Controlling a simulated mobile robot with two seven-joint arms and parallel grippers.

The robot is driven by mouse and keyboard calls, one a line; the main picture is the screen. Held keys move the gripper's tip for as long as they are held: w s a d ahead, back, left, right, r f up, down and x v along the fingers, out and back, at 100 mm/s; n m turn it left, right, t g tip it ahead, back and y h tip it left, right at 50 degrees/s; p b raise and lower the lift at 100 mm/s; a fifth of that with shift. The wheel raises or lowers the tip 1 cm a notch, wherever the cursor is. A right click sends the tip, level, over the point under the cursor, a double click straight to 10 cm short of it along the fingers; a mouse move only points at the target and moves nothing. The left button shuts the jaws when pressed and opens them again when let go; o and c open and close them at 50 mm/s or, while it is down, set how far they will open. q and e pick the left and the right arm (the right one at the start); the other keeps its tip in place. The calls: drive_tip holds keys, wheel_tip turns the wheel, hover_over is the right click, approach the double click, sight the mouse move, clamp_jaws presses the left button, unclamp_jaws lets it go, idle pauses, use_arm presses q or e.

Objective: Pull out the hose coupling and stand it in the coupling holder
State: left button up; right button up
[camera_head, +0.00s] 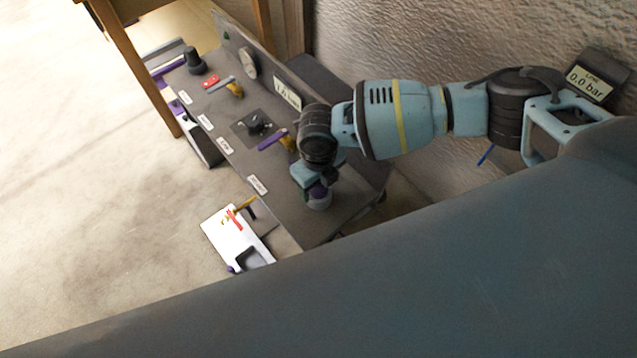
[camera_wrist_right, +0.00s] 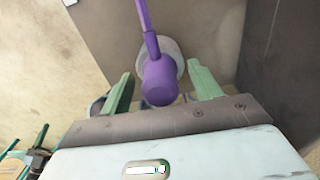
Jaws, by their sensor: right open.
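In the right wrist view, a purple cylinder with a thin purple stem (camera_wrist_right: 160,80), which looks like the hose coupling, stands on a pale round base on the grey panel. My right gripper (camera_wrist_right: 163,88) is open, with one green finger on each side of the purple cylinder; I see gaps on both sides. I cannot tell for certain which thing is the coupling holder. My left gripper is not in view.
The long grey panel (camera_head: 225,112) carries a purple lever (camera_head: 272,139), a black cup-like part (camera_head: 195,61), a red block (camera_head: 210,81) and labels. A white board (camera_head: 232,238) juts from its front side. A rough wall (camera_head: 420,40) stands behind. The floor at left is clear.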

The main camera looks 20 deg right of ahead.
drive_tip(key=shift+c, duration=0.2)
drive_tip(key=c, duration=1.3)
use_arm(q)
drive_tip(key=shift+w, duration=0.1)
use_arm(e)
drive_tip(key=shift+r, duration=0.15)
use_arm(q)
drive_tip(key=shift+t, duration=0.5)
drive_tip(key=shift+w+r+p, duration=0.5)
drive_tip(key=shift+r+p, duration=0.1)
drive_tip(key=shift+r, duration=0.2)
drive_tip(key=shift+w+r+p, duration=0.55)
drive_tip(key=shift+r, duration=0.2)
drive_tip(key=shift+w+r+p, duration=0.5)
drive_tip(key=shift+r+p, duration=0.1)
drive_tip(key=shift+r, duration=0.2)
use_arm(e)
drive_tip(key=shift+r, duration=2.85)
